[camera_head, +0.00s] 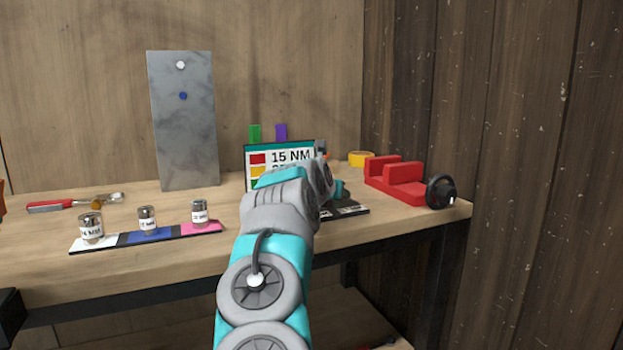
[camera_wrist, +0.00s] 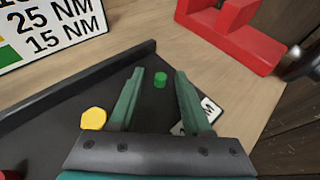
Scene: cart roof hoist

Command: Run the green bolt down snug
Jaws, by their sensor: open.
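The green bolt (camera_wrist: 161,78) shows in the wrist view as a small green head on a dark tray (camera_wrist: 60,108). My gripper (camera_wrist: 160,74) is open, with one finger on each side of the bolt in the picture. I cannot tell whether the fingers are level with it or above it. No contact shows. In the head view my arm hides the bolt and most of the gripper. A torque sign (camera_head: 280,150) stands behind the tray. In the wrist view, its green square sits beside "15 NM".
A yellow piece (camera_wrist: 94,118) lies left of my gripper on the tray. A red vise (camera_head: 395,180) is at right. Several labelled sockets stand on a coloured strip (camera_head: 125,239). A red-handled wrench (camera_head: 50,206) lies at left. A grey metal panel (camera_head: 183,130) stands upright behind.

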